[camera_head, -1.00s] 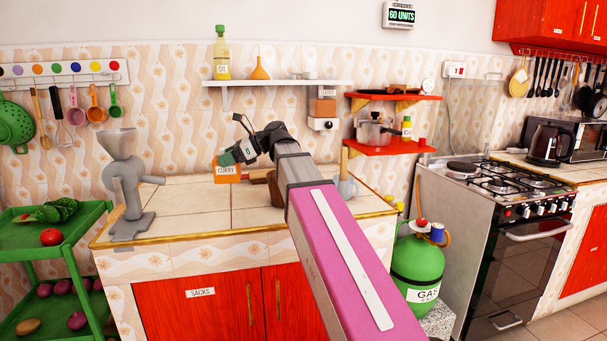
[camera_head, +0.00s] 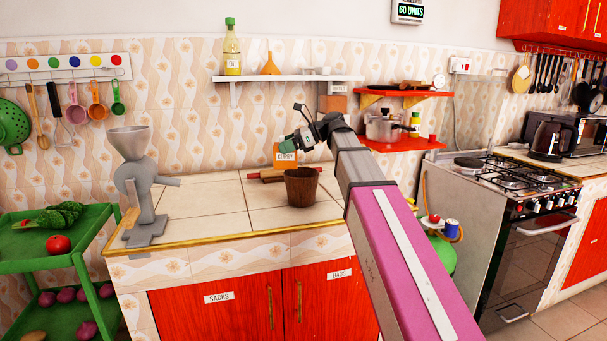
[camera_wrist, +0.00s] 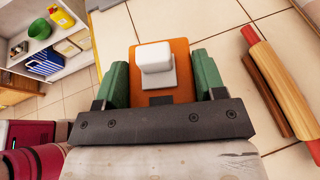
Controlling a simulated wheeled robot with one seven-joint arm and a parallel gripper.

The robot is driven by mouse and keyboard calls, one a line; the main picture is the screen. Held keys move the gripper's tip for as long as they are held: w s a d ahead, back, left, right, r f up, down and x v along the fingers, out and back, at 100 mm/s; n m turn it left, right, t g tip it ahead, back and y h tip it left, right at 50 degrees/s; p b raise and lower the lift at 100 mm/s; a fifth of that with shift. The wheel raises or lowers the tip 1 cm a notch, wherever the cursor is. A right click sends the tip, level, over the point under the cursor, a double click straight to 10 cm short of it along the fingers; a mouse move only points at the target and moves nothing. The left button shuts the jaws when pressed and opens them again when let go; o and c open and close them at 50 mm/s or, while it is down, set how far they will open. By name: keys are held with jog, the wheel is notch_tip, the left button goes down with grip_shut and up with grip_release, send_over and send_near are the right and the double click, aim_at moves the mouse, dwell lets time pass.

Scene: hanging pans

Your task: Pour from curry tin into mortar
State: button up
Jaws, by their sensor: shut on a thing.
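My gripper (camera_head: 292,142) is shut on the orange curry tin (camera_head: 285,158), with its green fingers on either side. The tin looks about upright, its CURRY label facing the head camera. In the wrist view the tin (camera_wrist: 179,52) shows its orange top and a white cap between the fingers of my gripper (camera_wrist: 160,82). The brown wooden mortar (camera_head: 302,188) stands upright on the tiled counter. The tin appears behind and slightly left of the mortar's rim, apart from it. The mortar's inside is mostly hidden, and I cannot make it out in the wrist view.
A rolling pin (camera_head: 268,178) lies behind the mortar; it also shows in the wrist view (camera_wrist: 276,78). A grey grinder (camera_head: 140,185) stands at the counter's left. A white shelf (camera_head: 285,77) and red shelves (camera_head: 405,144) are on the wall. The counter between grinder and mortar is clear.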

jog(key=shift+d+r+y, duration=0.2)
jog(key=shift+r+y, duration=0.1)
jog(key=shift+y, duration=0.65)
jog(key=shift+d+r+y, duration=0.15)
jog(key=shift+r+y, duration=0.1)
jog(key=shift+y, duration=0.7)
jog(key=shift+d+f+y, duration=0.2)
jog(key=shift+f+y, duration=0.25)
jog(key=shift+y, duration=0.35)
jog(key=shift+d+r+y, duration=0.2)
jog(key=shift+d+y, duration=0.05)
jog(key=shift+y, duration=0.65)
jog(key=shift+d+f+y, duration=0.2)
jog(key=shift+f+y, duration=0.15)
jog(key=shift+y, duration=0.35)
jog(key=shift+f, duration=0.1)
jog(key=shift+d+y, duration=0.1)
jog(key=shift+y, duration=0.3)
